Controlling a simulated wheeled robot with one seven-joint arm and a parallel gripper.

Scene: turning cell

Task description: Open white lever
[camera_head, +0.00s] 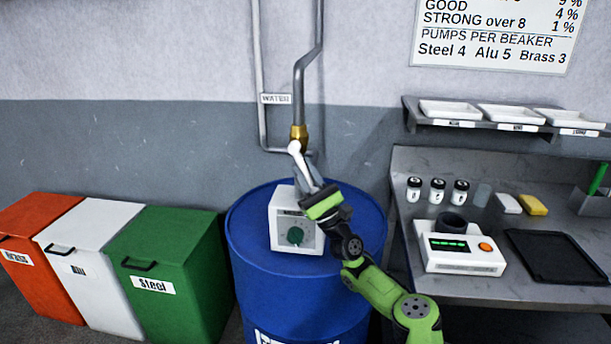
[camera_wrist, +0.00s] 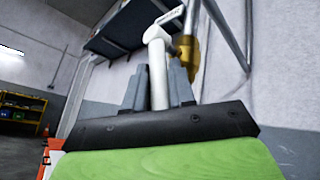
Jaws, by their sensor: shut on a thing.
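The white lever (camera_head: 295,150) sits at the brass valve (camera_head: 299,133) at the lower end of the grey pipe, under the WATER sign. My gripper (camera_head: 305,172) reaches up to it from over the blue barrel. In the wrist view the white lever (camera_wrist: 158,72) stands between the two grey fingers of my gripper (camera_wrist: 158,85), which are shut on it. The brass valve (camera_wrist: 187,55) shows just behind and to the right of the lever there. The lever's lower end is hidden by the gripper body in the wrist view.
A white box with a green knob (camera_head: 296,228) stands on the blue barrel (camera_head: 360,215), close below my gripper. Red, white and green bins (camera_head: 170,245) stand at the left. A bench (camera_head: 430,165) with a scale (camera_head: 458,255) is at the right, under a shelf (camera_head: 480,122).

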